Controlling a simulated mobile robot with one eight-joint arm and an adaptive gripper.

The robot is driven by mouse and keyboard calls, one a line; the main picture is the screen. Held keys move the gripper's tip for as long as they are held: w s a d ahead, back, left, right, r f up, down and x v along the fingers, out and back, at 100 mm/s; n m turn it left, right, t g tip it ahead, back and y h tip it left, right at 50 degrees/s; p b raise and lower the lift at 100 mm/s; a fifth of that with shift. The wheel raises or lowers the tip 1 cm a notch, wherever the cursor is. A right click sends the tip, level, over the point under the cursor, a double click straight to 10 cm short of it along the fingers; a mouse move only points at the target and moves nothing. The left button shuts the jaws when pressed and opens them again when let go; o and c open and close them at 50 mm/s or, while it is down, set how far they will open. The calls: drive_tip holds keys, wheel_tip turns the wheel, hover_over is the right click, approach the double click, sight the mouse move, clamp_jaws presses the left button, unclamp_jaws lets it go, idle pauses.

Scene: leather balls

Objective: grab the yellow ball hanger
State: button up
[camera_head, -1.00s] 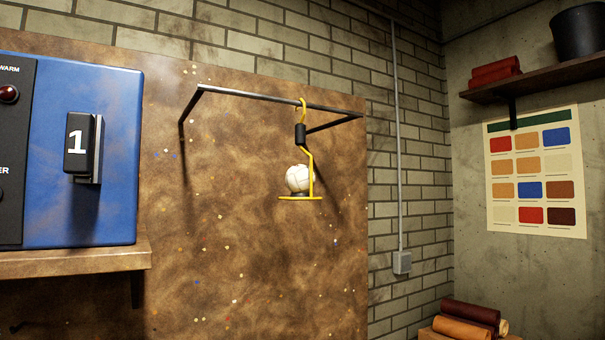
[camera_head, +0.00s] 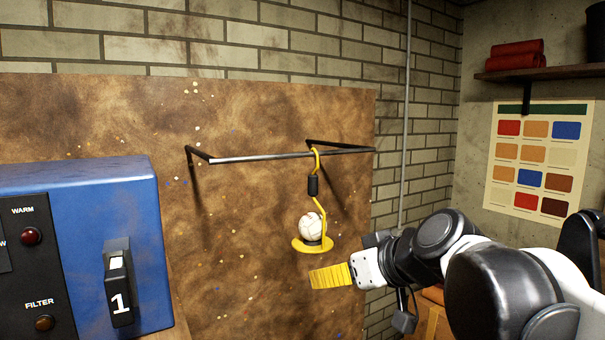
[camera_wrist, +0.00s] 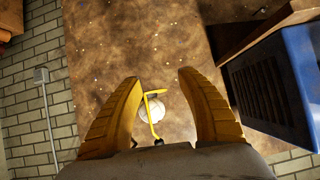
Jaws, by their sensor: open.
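A white ball (camera_head: 311,227) sits on the plate. My gripper (camera_head: 313,280) has yellow fingers and is just below and in front of the plate in the head view. In the wrist view, my gripper (camera_wrist: 160,80) is open and empty, with the hanger (camera_wrist: 153,110) and ball (camera_wrist: 150,110) showing between the fingers. I cannot see contact.
A blue control box (camera_head: 115,210) with a switch marked 1 stands at the left; it also shows at the right of the wrist view (camera_wrist: 285,85). A shelf (camera_head: 545,72) and colour chart (camera_head: 541,160) are on the right wall. Space around the hanging hanger is clear.

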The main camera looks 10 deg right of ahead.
drive_tip(key=t+p, duration=0.2)
drive_tip(key=p, duration=0.6)
approach(316, 184)
drive_tip(key=x, duration=0.5)
drive_tip(key=shift+w+d+f, duration=0.1)
drive_tip(key=shift+w+f, duration=0.05)
drive_tip(key=p+x, duration=0.2)
drive_tip(key=x, duration=0.4)
drive_tip(key=shift+s, duration=0.25)
drive_tip(key=shift+c, duration=0.5)
clamp_jaws()
